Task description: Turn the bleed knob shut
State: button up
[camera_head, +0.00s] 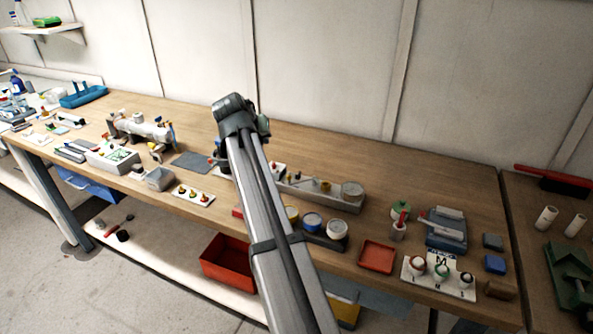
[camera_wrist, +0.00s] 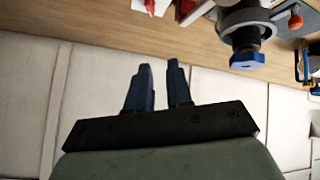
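The reactor (camera_head: 145,130) is a silver horizontal cylinder on dark supports, left of centre on the bench in the head view. In the wrist view, part of it (camera_wrist: 245,18) shows at the upper right with a dark-blue knob (camera_wrist: 247,60) and an orange-red knob (camera_wrist: 295,21). I cannot tell which is the bleed knob. My gripper (camera_wrist: 159,66) has its two dark fingers apart, with an empty gap between them. It is left of the blue knob in the wrist view and not touching it. In the head view my arm hides the fingers.
The wooden bench (camera_head: 310,150) runs along a panelled wall. A grey mat (camera_head: 192,162) lies right of the reactor, and a white box (camera_head: 112,158) stands in front of it. A plate with yellow knobs (camera_head: 193,195) lies near the front edge. The bench behind my arm is clear.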

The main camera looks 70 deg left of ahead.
jog(key=w+d+r+m+g+h, duration=0.2)
jog(key=w+d+m+h, duration=0.2)
jog(key=w+d+m, duration=0.25)
send_near(298, 173)
jog(key=shift+n, duration=0.35)
jog(key=x, duration=0.8)
grip_shut()
